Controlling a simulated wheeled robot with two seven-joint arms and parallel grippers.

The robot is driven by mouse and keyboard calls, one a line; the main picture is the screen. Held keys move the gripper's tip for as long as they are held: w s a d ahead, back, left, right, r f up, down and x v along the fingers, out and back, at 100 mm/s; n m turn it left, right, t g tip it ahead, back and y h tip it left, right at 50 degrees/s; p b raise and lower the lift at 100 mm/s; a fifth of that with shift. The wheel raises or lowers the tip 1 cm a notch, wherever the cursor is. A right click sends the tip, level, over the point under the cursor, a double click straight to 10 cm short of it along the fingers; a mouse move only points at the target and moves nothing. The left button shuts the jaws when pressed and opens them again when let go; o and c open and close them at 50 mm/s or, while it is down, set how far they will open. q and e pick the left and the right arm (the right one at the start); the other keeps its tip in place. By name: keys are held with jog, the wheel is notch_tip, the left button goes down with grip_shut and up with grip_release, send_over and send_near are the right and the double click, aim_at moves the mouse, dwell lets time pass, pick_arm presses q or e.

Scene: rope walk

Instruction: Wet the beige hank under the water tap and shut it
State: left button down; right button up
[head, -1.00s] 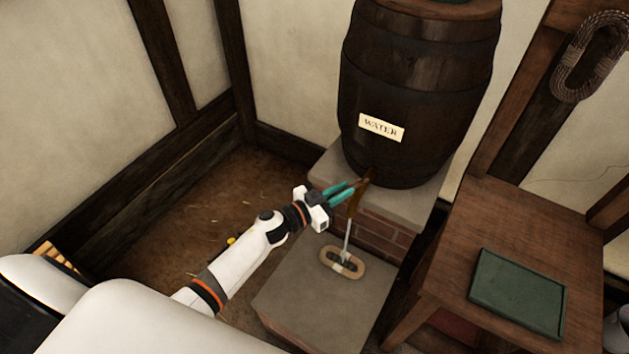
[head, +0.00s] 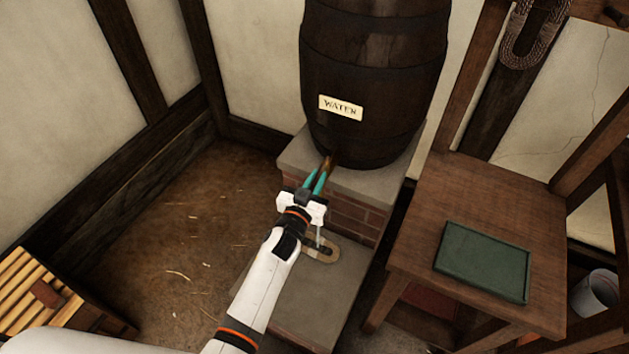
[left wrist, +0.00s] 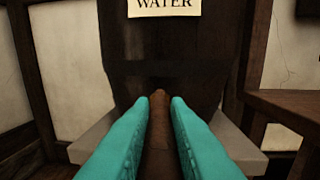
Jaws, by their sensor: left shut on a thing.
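The dark water barrel (head: 375,70) has a white WATER label and stands on a brick plinth with a stone top. Its brown wooden tap (head: 328,163) sticks out low at the front. My left gripper (head: 320,178) has its teal fingers shut on the tap. In the left wrist view, the tap (left wrist: 158,125) lies between the two fingers. The beige hank (head: 325,252) lies on the low stone block below, partly hidden by my left wrist. A thin pale water stream (head: 318,236) shows just above the hank. My right gripper is out of view.
A wooden table (head: 500,200) with a green tray (head: 483,262) stands to the right. A grey rope coil (head: 530,35) hangs on the post behind. A white bucket (head: 597,290) is at the far right, and a slatted wooden box (head: 45,295) at lower left. The floor between is free.

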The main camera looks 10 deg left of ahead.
pick_arm(q)
jog(key=c, duration=1.4)
grip_release()
jog(key=v, duration=1.2)
jog(key=shift+a, duration=0.1)
